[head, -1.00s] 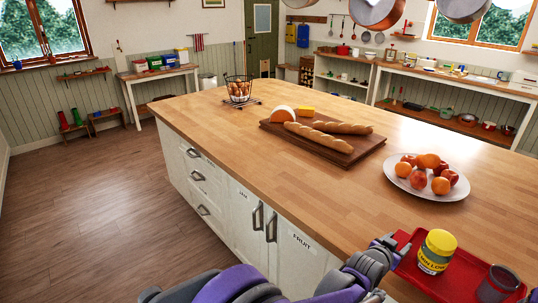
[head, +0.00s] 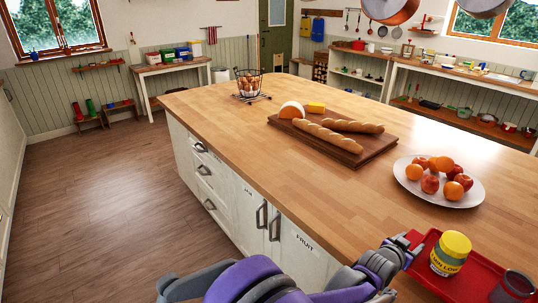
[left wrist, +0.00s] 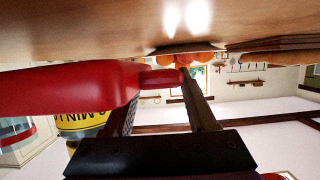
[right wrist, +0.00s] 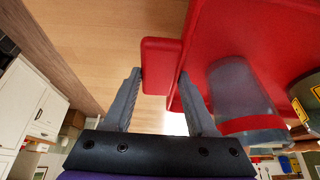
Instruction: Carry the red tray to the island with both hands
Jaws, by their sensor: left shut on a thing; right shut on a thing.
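The red tray (head: 437,287) shows at the lower right of the head view, at the island's near edge. A yellow-labelled jar (head: 450,254) and a clear glass (head: 515,287) stand upright on it. My left gripper (head: 412,250) is shut on the tray's handle at the left end; the left wrist view shows this handle (left wrist: 162,77) between its fingers. My right gripper (right wrist: 160,82) is outside the head view. In the right wrist view it is shut on the other red handle (right wrist: 160,55), near the glass (right wrist: 235,85). I cannot tell whether the tray touches the worktop.
The wooden island (head: 230,130) has bare worktop along its front and left. A white plate of fruit (head: 470,198) stands just beyond the tray. Farther back are a board (head: 375,150) with bread and a wire basket (head: 249,84). Open floor (head: 100,190) lies to the left.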

